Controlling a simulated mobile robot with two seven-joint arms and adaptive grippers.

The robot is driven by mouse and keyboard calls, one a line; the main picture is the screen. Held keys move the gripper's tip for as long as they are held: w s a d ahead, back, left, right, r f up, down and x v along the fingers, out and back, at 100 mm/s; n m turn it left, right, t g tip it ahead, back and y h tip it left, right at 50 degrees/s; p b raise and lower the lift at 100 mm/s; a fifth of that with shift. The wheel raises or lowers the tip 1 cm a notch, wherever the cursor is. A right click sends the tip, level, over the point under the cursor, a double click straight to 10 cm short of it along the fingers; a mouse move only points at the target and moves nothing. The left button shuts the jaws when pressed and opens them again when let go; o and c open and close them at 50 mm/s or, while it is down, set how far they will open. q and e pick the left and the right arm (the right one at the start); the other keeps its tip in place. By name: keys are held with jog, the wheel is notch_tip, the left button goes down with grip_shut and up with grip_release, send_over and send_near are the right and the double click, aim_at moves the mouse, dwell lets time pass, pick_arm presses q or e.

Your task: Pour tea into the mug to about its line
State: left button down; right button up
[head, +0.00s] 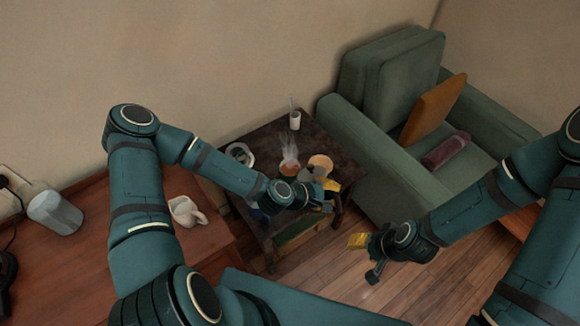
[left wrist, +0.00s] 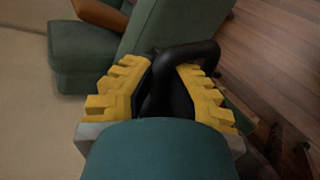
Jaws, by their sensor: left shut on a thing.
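My left gripper (head: 330,188) is over the small dark table, shut on a black curved handle (left wrist: 188,55) that shows between its yellow fingers in the left wrist view. The handle's vessel is mostly hidden by my gripper in the head view; a grey part (head: 309,173) beside the gripper may belong to it. A small orange-topped vessel (head: 289,168) with pale steam above it stands just beyond the gripper. I cannot tell whether it is the mug, and no line or liquid level can be read. My right gripper (head: 366,257) is open and empty above the floor.
The small table (head: 268,137) also holds a white cup with a stick (head: 295,120), a pale round item (head: 240,154) and a tan round item (head: 320,161). A green armchair (head: 352,140) stands close on the right. A white mug-like item (head: 187,212) is on the wooden desk (head: 85,197).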

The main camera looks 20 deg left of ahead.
aim_at(341, 214)
pick_arm(q)
jog(key=shift+s+d+f, duration=0.2)
jog(key=shift+d+f, duration=0.05)
jog(key=shift+d, duration=0.1)
jog(key=d+f+m+b, duration=0.1)
jog(key=f, duration=0.1)
jog(key=s+d+f+y+b, duration=0.1)
jog(key=f, duration=0.1)
jog(key=s+d+f+m+t+b, duration=0.1)
jog(key=shift+d+f+m+y, duration=0.3)
jog(key=shift+f+y, duration=0.1)
pick_arm(e)
jog(key=shift+f+b, duration=0.5)
jog(key=shift+f, duration=1.55)
pick_arm(q)
jog(key=r+p, duration=0.3)
jog(key=p, duration=0.1)
jog(key=shift+s+d+r+m, duration=0.2)
jog(key=shift+d+r+m, duration=0.05)
jog(key=shift+d+m, duration=0.1)
pick_arm(e)
jog(key=r, duration=0.4)
jog(key=shift+w+d+r, duration=0.1)
jog(key=shift+w+d, duration=0.1)
jog(key=shift+d, duration=0.15)
